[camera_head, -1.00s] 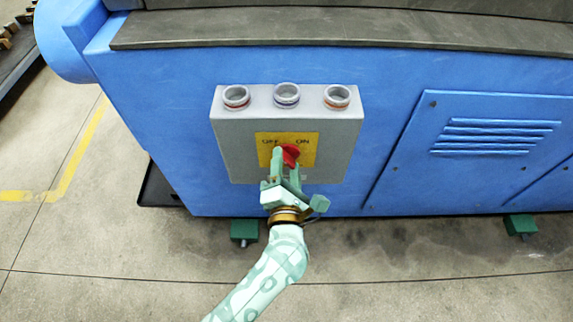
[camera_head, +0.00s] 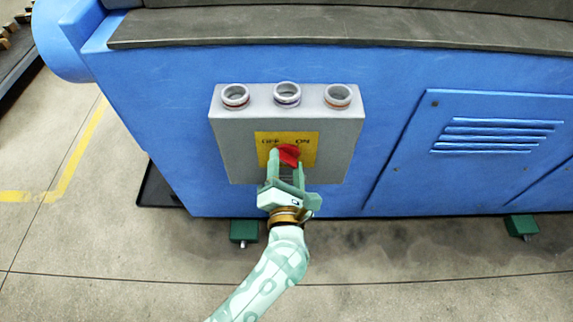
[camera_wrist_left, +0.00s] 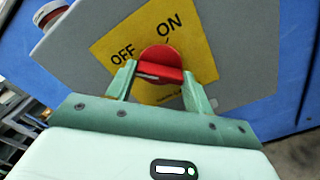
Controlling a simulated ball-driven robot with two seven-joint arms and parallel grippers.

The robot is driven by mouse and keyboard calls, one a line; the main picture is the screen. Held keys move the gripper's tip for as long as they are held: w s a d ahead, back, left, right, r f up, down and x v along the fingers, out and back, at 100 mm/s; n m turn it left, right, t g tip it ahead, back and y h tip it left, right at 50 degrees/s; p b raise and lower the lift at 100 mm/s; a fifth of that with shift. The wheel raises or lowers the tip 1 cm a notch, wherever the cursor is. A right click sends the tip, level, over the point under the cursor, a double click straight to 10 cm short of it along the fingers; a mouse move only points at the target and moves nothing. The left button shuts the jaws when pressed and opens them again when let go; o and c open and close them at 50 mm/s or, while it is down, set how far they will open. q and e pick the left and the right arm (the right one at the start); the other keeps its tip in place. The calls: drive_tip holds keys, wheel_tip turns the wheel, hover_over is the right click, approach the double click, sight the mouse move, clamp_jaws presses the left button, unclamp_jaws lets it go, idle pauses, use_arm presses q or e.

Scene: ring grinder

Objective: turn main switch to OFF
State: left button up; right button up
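The red main switch knob (camera_head: 288,154) sits on a yellow plate (camera_head: 309,157) marked OFF on the left and ON on the right. In the left wrist view the knob (camera_wrist_left: 160,66) has its white mark at the left end of its handle, on the OFF side. My left gripper (camera_head: 286,166) is at the knob, its fingers spread, one on each side of the handle. In the wrist view the fingers (camera_wrist_left: 159,77) stand close to the handle's two ends; whether they touch it I cannot tell. My right gripper is not in view.
The plate is on a grey control box (camera_head: 230,150) with several round ringed buttons along its top. The box is fixed to the blue machine (camera_head: 405,75), which has a vented panel (camera_head: 497,137) at the right. The concrete floor (camera_head: 420,290) in front is clear.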

use_arm(q)
drive_tip(key=o, duration=0.4)
drive_tip(key=shift+s+f, duration=0.1)
drive_tip(key=shift+f, duration=0.05)
drive_tip(key=shift+c, duration=0.2)
drive_tip(key=s+p, duration=0.4)
drive_tip(key=s, duration=1.2)
drive_tip(key=shift+s, duration=0.15)
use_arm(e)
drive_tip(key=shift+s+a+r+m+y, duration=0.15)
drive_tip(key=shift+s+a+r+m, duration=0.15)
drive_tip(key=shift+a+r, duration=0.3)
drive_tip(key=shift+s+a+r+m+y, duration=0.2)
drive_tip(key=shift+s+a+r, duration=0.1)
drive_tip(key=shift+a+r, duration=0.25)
